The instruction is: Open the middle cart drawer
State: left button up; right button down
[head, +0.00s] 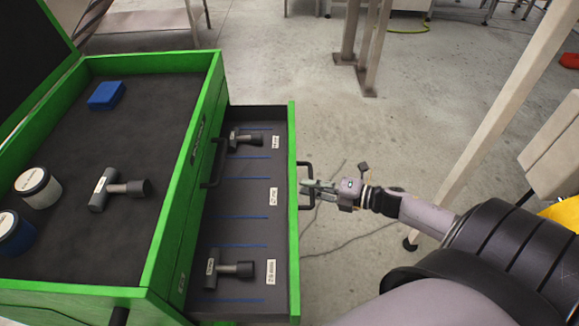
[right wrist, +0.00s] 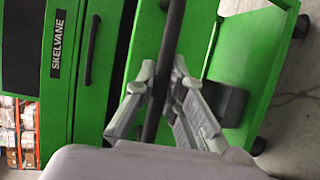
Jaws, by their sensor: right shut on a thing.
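The green cart (head: 215,85) fills the left of the head view. A drawer (head: 294,240) below its top is pulled well out, showing a dark floor with blue lines and grey hammer-like tools with white labels. I cannot tell for certain that it is the middle one. My right gripper (head: 318,188) is shut on the black handle (head: 304,198) on this drawer's front. In the right wrist view, the fingers (right wrist: 160,95) close around the handle bar (right wrist: 168,50). The drawer above is shut, with its own handle (head: 212,150). My left gripper is not in view.
The cart top (head: 135,130) holds a blue box (head: 106,95), another hammer-like tool (head: 118,188) and two round containers (head: 38,187). Concrete floor (head: 330,135) is clear beyond the drawer.

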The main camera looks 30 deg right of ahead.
jog(key=shift+s+d, duration=0.35)
jog(key=shift+d, duration=0.2)
jog(key=shift+s+d, duration=0.3)
jog(key=shift+d, duration=0.2)
jog(key=c, duration=1.7)
grip_release()
jog(key=shift+o, duration=0.2)
jog(key=shift+s, duration=0.1)
jog(key=v, duration=1.1)
jog(key=shift+s+d, duration=0.25)
jog(key=shift+s, duration=0.1)
